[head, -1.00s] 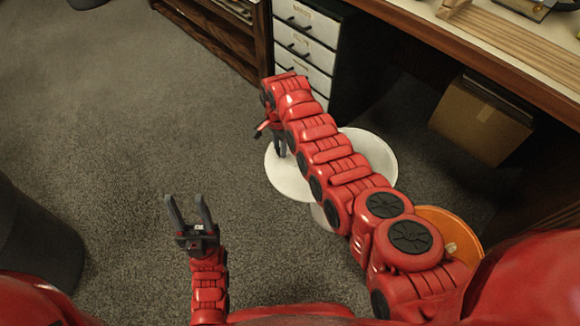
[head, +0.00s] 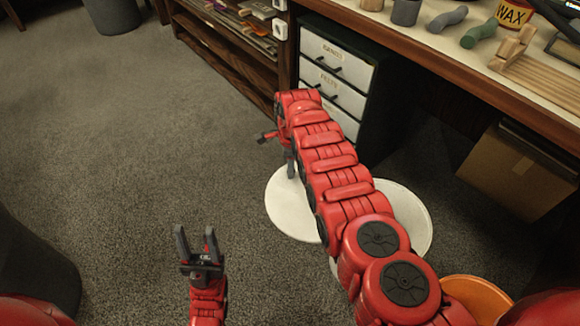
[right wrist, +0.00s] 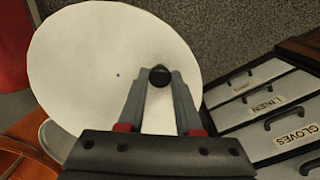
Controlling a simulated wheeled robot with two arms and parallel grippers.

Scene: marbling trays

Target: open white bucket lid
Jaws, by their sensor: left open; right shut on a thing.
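In the head view a white round surface (head: 290,208) lies left of my right arm, and another white part (head: 408,215) shows right of it. The arm hides the middle, so I cannot tell whether they are one piece. My right gripper (head: 291,168) is above the left part. The right wrist view shows a broad white disc, the lid (right wrist: 80,60), with a black knob (right wrist: 160,77) between my fingertips, which are shut on it. A grey rim (right wrist: 50,138) peeks out below the lid. My left gripper (head: 197,240) is open and empty over the carpet.
An orange container (head: 478,292) stands at the lower right. Drawers (head: 335,65) stand under the workbench (head: 450,48), with a cardboard box (head: 515,170) to their right. A dark bin (head: 35,255) is at the left. The carpet at centre left is clear.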

